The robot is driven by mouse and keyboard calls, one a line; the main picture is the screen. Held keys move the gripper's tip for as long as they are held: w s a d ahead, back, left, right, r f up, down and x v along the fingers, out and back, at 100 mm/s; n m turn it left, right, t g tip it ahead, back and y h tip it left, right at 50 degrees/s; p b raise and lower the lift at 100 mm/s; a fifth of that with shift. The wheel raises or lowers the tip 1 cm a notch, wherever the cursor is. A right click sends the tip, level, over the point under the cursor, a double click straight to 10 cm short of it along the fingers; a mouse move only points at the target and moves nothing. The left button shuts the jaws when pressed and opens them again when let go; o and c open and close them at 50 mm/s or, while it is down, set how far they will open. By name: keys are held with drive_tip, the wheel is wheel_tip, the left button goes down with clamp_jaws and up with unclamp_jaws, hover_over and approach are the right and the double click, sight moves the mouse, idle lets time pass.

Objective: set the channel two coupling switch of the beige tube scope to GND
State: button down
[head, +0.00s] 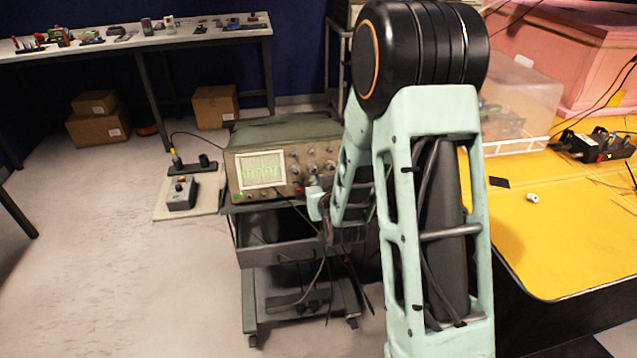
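The beige tube scope (284,165) stands on a small dark cart in the head view. Its lit screen (260,170) shows a green trace at the left of its front panel, with several knobs to the right of it. My arm reaches down in front of the panel's right part and hides some of it. The channel two coupling switch is too small or hidden to make out.
A grey box with a knob (181,193) sits on a pale board left of the scope. A yellow table (560,235) with a clear bin (522,105) stands at the right. A white bench (150,42) and cardboard boxes (98,118) are at the back. The left floor is clear.

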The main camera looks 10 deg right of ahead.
drive_tip(key=shift+a+b, duration=0.45)
drive_tip(key=shift+b, duration=0.2)
drive_tip(key=c, duration=2.1)
unclamp_jaws()
drive_tip(key=shift+v, duration=3.75)
drive_tip(key=shift+w, duration=0.1)
